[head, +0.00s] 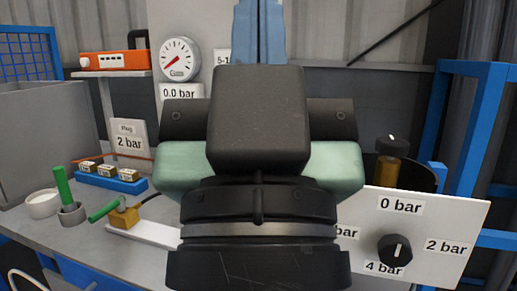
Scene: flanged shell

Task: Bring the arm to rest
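My arm's end fills the middle of the head view, close to the camera. My gripper (257,120) shows as a dark housing with short black pieces to either side, above a round black wrist with a metal ring. Pale green parts show on both sides behind it. I cannot make out separate fingertips, so whether it is open or shut, or holds anything, is unclear. A blue upright piece shows above the housing; I cannot tell whether it is mine. My arm hides the middle of the bench (28,222).
A gauge (179,59) reading 0.0 bar is on the wall. An orange box (116,61) is on a shelf. Left are a plug sign (128,140), blue block (105,179), white ring (43,204) and green peg (63,186). Right is a dial panel (455,220) near a blue frame.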

